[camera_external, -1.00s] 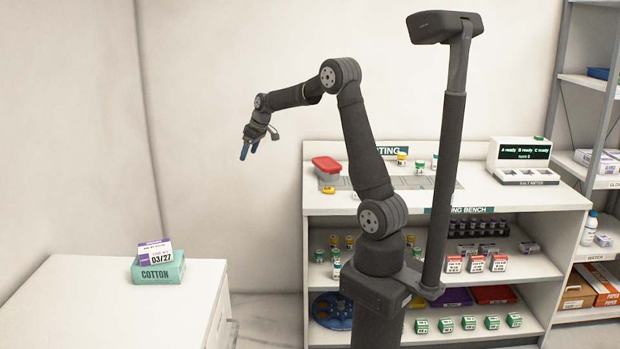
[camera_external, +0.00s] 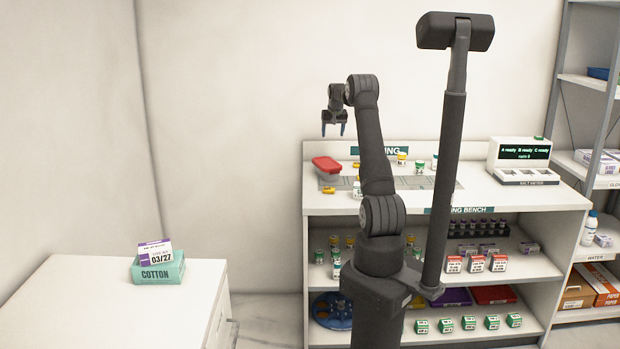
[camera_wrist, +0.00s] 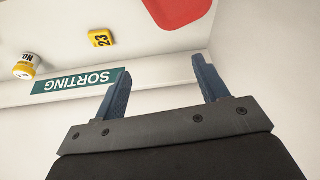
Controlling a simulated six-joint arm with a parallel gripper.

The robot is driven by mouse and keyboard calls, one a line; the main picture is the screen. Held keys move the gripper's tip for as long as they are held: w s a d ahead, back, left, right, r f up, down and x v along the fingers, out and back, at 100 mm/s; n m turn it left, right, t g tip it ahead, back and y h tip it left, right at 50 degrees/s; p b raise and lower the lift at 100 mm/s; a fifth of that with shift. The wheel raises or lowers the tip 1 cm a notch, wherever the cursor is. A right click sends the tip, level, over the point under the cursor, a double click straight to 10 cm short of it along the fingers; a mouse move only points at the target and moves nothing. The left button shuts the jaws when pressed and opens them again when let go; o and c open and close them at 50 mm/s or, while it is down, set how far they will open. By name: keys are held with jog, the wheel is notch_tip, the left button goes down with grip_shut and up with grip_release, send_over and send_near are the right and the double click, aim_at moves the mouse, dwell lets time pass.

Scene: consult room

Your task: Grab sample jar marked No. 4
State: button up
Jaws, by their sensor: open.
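Several small white jars with yellow or green lids stand on the bench top, among them a yellow-lidded jar (camera_external: 402,158) and a green-lidded jar (camera_external: 420,167). Another jar (camera_external: 357,189) stands nearer the front, beside my arm. Their numbers are too small to read, so I cannot tell which is No. 4. My gripper (camera_external: 334,130) is open and empty, pointing down, raised above the bench's back left. Its two blue fingers (camera_wrist: 160,78) are apart in the wrist view.
Shelves below hold more jars and boxes.

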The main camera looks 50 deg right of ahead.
jog(key=s+d+m+g+h, duration=0.1)
jog(key=s+d+m, duration=0.1)
jog(key=s+d, duration=0.35)
jog(key=s+d+m, duration=0.2)
jog(key=s+d, duration=0.1)
jog(key=d, duration=0.5)
jog(key=m+g+h, duration=0.1)
jog(key=m, duration=0.3)
send_near(401, 154)
jog(key=x, duration=0.7)
jog(key=shift+a, duration=0.15)
jog(key=shift+x, duration=3.1)
jog(key=shift+s+r, duration=0.1)
jog(key=shift+c, duration=0.2)
jog(key=c, duration=1)
